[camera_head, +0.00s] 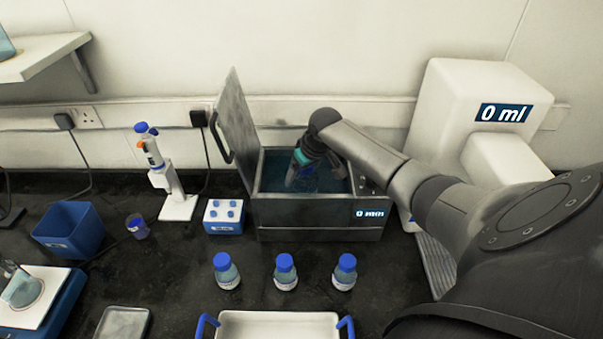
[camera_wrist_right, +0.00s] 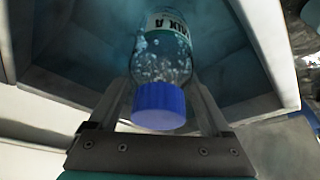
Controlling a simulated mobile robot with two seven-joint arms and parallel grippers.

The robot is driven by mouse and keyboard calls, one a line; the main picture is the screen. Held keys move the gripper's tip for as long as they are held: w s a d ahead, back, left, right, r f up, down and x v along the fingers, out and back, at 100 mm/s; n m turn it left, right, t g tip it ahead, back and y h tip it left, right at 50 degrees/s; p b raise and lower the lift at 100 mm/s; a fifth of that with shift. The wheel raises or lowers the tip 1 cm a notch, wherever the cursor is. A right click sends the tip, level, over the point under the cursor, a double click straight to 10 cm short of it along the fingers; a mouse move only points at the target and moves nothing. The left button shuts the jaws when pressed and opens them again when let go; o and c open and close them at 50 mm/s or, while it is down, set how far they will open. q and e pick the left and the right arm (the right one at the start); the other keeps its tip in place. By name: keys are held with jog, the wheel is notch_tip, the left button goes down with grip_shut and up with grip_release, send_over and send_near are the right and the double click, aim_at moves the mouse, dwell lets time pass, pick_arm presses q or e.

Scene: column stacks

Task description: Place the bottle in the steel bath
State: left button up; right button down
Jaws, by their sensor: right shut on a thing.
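The steel bath (camera_head: 318,218) stands open at the back of the bench, its lid (camera_head: 236,125) raised on the left side. My right gripper (camera_head: 305,172) reaches down into the bath from the right. It is shut on a bottle (camera_head: 303,181) with clear contents. In the right wrist view, the bottle (camera_wrist_right: 165,65) has a blue cap and a label, and sits between the fingers of my right gripper (camera_wrist_right: 163,100) inside the bath walls. I cannot tell if it touches the bath floor. My left gripper is not in view.
Three blue-capped bottles (camera_head: 285,272) stand in a row in front of the bath. A white tray (camera_head: 278,318) with blue handles is at the front. A small blue-and-white rack (camera_head: 223,216) stands left of the bath. A white dispenser (camera_head: 460,110) reading 0 ml is at right.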

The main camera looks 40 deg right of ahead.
aim_at(313, 185)
grip_release()
jog(key=v, duration=1.2)
jog(key=shift+p, duration=0.45)
